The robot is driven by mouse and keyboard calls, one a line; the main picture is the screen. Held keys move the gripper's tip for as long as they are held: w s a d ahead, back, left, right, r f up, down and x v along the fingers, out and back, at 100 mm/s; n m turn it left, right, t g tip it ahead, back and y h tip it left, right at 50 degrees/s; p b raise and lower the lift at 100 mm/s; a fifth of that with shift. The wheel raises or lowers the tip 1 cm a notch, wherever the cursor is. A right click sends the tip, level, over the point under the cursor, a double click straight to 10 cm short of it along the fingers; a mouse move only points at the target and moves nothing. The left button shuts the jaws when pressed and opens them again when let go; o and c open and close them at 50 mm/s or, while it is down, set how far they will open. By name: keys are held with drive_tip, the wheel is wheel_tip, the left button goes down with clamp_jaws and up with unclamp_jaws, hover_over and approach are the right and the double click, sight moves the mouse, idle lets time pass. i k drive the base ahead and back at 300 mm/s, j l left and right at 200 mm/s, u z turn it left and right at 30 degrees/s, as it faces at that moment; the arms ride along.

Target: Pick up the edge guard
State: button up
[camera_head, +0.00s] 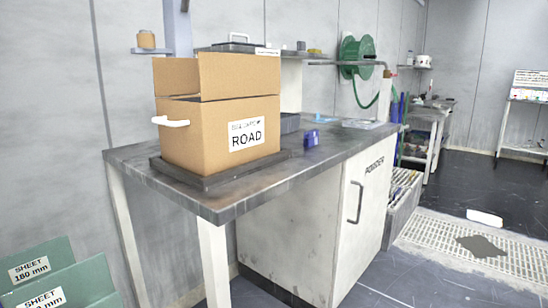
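No thing in view is plainly labelled as the edge guard. A small white piece (171,121) juts from the upper left edge of a brown cardboard box (188,137) marked ROAD. A white rounded block (485,217) lies on the floor at the right, by a floor grating. I cannot tell whether either one is the edge guard. My gripper is not in view.
The box stands on a dark flat slab (210,180) on a grey worktop (235,200). A white POWDER cabinet (335,230) is below. Green SHEET bins (60,270) stand front left. Dark floor is open at right.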

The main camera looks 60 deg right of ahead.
sight(311, 138)
drive_tip(key=z, duration=2.2)
drive_tip(key=i+l+u, duration=0.1)
drive_tip(key=i+l, duration=0.15)
drive_tip(key=i+l+u, duration=0.15)
drive_tip(key=l, duration=0.3)
drive_tip(key=i+l+u, duration=0.1)
drive_tip(key=i+l, duration=0.15)
drive_tip(key=l, duration=0.15)
drive_tip(key=i+l+u, duration=0.1)
drive_tip(key=l, duration=0.3)
drive_tip(key=i, duration=0.1)
